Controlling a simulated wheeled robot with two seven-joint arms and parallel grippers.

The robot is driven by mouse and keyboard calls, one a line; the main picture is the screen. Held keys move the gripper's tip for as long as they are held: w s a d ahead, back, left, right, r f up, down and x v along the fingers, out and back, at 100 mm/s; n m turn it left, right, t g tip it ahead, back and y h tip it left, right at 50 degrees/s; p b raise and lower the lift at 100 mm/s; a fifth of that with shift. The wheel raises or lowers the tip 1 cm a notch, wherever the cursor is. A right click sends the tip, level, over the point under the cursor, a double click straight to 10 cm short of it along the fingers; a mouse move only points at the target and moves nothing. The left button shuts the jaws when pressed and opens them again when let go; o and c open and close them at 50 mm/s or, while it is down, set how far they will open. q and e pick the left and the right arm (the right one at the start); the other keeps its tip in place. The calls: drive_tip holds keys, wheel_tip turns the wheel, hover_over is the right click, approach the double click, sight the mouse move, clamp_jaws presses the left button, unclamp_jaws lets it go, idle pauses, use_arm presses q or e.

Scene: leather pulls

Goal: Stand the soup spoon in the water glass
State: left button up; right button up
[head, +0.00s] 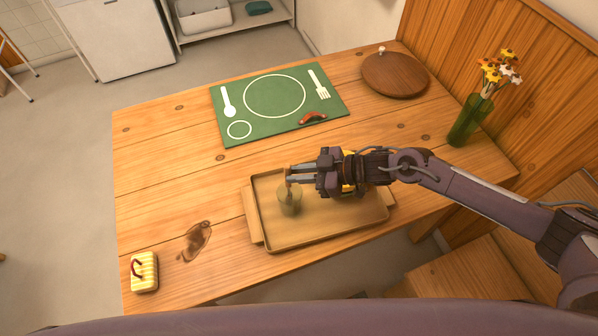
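The water glass (289,203), a small see-through tumbler, stands upright in the left part of the wooden tray (310,241). My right gripper (289,174) reaches in from the right, with its fingertips just above the glass rim. A thin brown piece (290,186) shows at the fingertips and runs down toward the glass. It may be the soup spoon's handle, but it is too small to be sure. Whether the fingers touch it is unclear. No other soup spoon is clear to see. My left gripper is not in view.
A green place mat (275,127) with printed cutlery bears a small red curved thing (312,118). A round wooden board (394,76) and a green flower vase (468,122) stand at right. A striped yellow block (145,272) and a brown stain (195,241) are at left. A yellow thing (348,187) is partly hidden behind my gripper.

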drive_tip(key=o, duration=0.5)
drive_tip(key=shift+o, duration=0.2)
drive_tip(key=shift+s+d, duration=0.1)
drive_tip(key=shift+d, duration=0.4)
drive_tip(key=b+v, duration=0.2)
drive_tip(key=v, duration=0.5)
drive_tip(key=shift+r, duration=0.15)
drive_tip(key=shift+a, duration=0.15)
